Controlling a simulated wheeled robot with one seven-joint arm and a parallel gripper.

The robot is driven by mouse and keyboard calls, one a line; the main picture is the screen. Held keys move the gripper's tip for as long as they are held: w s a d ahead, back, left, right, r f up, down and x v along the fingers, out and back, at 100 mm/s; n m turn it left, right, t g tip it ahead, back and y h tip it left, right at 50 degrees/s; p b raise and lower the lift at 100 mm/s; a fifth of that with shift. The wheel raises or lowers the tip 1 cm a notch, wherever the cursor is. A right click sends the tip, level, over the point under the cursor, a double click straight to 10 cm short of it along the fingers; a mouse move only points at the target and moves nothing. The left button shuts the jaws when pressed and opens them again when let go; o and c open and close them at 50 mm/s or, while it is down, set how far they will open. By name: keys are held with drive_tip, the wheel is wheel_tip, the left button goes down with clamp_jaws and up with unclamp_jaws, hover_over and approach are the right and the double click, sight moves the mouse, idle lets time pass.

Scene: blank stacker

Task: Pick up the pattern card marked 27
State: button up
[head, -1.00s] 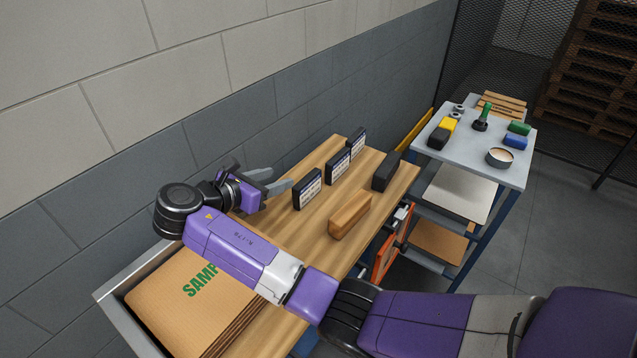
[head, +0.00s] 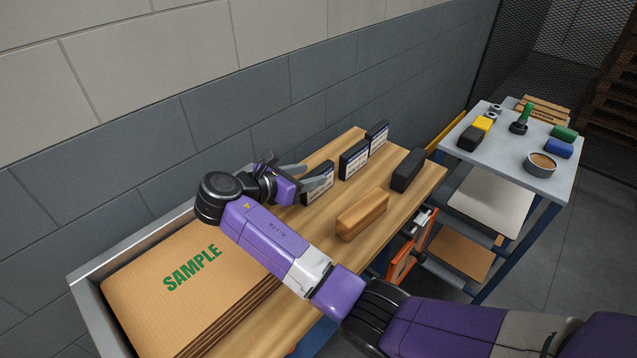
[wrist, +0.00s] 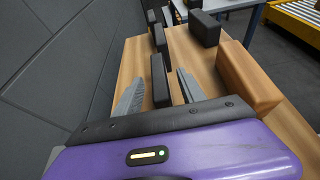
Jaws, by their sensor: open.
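Three dark upright cards with pale printed faces stand in a row on the wooden bench top: a near card (head: 318,188), a middle card (head: 353,161) and a far card (head: 377,138). Their numbers are too small to read, so I cannot tell which is marked 27. My gripper (head: 311,174) is open at the near card. In the wrist view, the near card (wrist: 160,82) stands between the two grey fingers of my gripper (wrist: 161,77), with a gap visible on the left side. The middle card (wrist: 159,38) is beyond it.
A wooden block (head: 362,214) and a black block (head: 407,170) lie right of the cards. A cardboard stack marked SAMPLE (head: 190,285) fills the bench's near end. The wall (head: 300,105) runs close behind. A grey cart (head: 510,165) with several small items stands right.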

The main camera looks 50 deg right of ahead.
sight(321, 171)
drive_tip(key=x, duration=0.5)
drive_tip(key=shift+w+d+f+p, duration=0.1)
drive_tip(key=shift+d+p, duration=0.2)
drive_tip(key=shift+c, duration=0.5)
clamp_jaws()
